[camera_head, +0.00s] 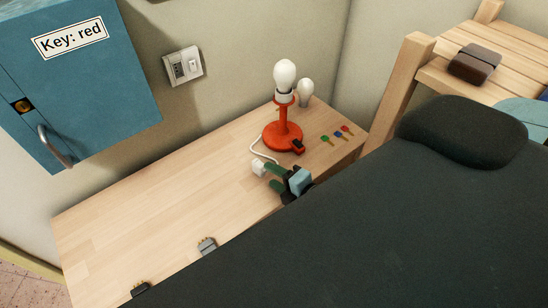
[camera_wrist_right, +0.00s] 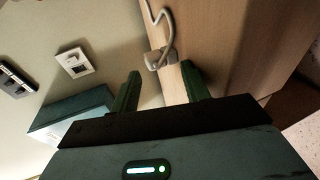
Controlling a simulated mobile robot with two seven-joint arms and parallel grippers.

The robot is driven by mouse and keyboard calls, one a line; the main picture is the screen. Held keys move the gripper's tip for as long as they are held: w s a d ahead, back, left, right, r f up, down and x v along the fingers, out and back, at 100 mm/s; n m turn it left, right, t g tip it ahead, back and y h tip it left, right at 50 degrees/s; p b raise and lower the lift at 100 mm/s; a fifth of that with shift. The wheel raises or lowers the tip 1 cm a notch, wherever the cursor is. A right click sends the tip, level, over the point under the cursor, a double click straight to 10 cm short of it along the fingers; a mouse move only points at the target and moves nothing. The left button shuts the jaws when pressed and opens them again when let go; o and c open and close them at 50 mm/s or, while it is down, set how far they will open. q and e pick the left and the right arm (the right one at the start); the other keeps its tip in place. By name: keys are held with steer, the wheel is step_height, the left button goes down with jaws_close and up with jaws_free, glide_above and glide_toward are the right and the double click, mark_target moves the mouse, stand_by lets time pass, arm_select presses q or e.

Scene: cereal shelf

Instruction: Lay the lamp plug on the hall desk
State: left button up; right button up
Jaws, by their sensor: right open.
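The white lamp plug (camera_head: 258,168) rests on the wooden hall desk (camera_head: 150,215), at the end of a white cord from the red lamp (camera_head: 284,136). My right gripper (camera_head: 268,175) is open, low over the desk, with its green fingertips right beside the plug. In the right wrist view the plug (camera_wrist_right: 160,59) lies just ahead of the gap between the open fingers (camera_wrist_right: 160,72), not clasped. Whether a finger touches it I cannot tell. The cord (camera_wrist_right: 167,22) curls away beyond it. My left gripper does not show.
A wall socket with a switch (camera_head: 183,66) and a blue key cabinet (camera_head: 80,85) are above the desk. A spare bulb (camera_head: 305,91) and several coloured keys (camera_head: 337,136) lie near the lamp. Small grey (camera_head: 207,245) and black (camera_head: 140,290) pieces are at the front edge. The desk's left is clear.

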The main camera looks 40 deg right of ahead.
steer(key=v, duration=0.7)
steer(key=shift+s, duration=0.15)
stand_by(0.8)
